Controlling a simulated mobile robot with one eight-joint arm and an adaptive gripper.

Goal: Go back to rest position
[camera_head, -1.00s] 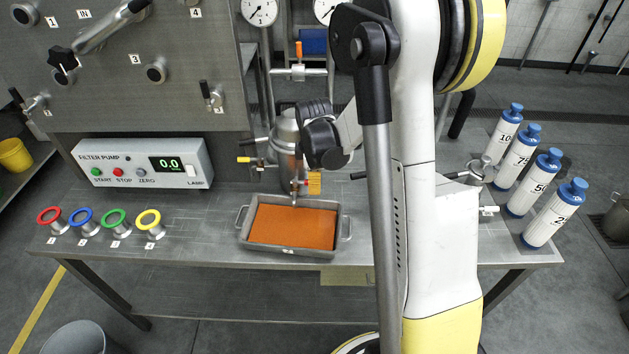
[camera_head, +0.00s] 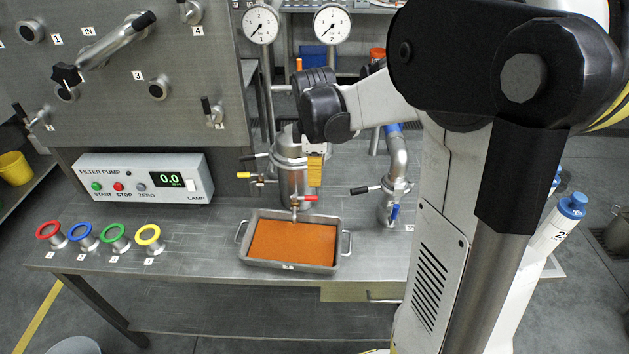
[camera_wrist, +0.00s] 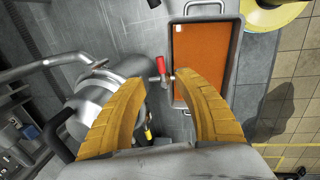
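My gripper (camera_head: 315,182) has yellow fingers and hangs beside the steel filter vessel (camera_head: 291,180), above the tray's back edge. In the wrist view my gripper (camera_wrist: 160,82) is open, its curved fingers apart with nothing held. A red-handled valve (camera_wrist: 163,68) shows beyond the fingertips; it also shows under the vessel in the head view (camera_head: 305,198). The tray (camera_head: 245,262) of orange material sits on the bench below, and shows at the upper right in the wrist view (camera_wrist: 236,60). My arm is bent, its large links filling the right of the head view.
The filter pump box (camera_head: 145,178) reads 0.0. Several coloured ring ports (camera_head: 115,237) stand at the bench's front left. A curved pipe with valves (camera_head: 392,180) stands right of the vessel. A blue-capped cylinder (camera_head: 558,222) is partly behind my arm. Two gauges (camera_head: 262,24) (camera_head: 332,24) stand behind.

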